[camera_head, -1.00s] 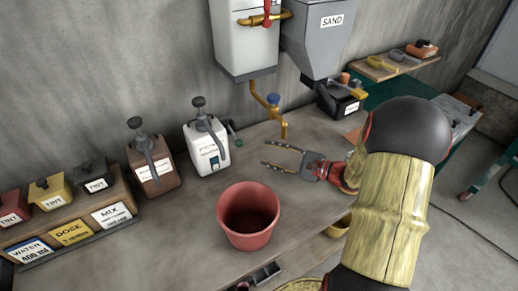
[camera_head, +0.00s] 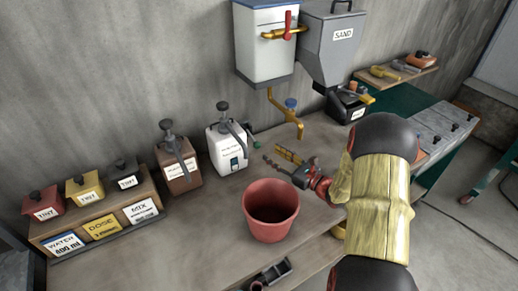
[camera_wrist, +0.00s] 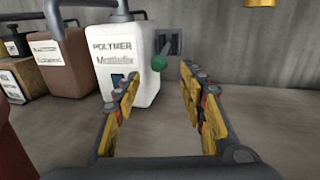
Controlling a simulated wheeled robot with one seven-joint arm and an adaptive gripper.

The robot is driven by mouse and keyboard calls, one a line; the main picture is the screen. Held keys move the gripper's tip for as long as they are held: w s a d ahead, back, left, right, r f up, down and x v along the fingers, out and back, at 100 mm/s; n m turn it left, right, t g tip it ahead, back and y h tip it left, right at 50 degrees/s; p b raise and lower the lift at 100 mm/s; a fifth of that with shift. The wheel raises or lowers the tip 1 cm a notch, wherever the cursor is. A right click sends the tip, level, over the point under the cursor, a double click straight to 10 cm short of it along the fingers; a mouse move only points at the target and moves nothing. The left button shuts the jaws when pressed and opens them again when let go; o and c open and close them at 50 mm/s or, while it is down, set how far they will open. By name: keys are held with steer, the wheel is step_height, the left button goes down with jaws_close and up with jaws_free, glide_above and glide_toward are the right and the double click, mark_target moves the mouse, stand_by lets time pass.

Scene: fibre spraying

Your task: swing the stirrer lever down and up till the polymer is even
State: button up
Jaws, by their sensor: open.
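The polymer container (camera_head: 227,147) is a white box with a dark pump on top, standing on the bench against the wall. It also shows in the wrist view (camera_wrist: 128,62), with "POLYMER" on its face. The stirrer lever's green knob (camera_wrist: 158,63) sits at the container's right side, on a dark rod by a grey plate; it shows small in the head view (camera_head: 256,144). My gripper (camera_head: 275,156) is open and empty, just right of the container. In the wrist view its fingers (camera_wrist: 160,90) stand either side of the picture's middle, the knob beyond them and apart from them.
A red bucket (camera_head: 270,222) stands in front of the container. A brown container (camera_head: 179,168) and a tint rack (camera_head: 100,222) stand to the left. A brass tap (camera_head: 286,110) hangs above and behind my gripper. The bench between bucket and wall is mostly clear.

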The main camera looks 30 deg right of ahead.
mark_target(252, 138)
steer(key=b+x, duration=0.1)
steer(key=x, duration=0.6)
steer(key=shift+w+a, duration=0.2)
jaws_close()
stand_by(0.4)
stand_by(0.4)
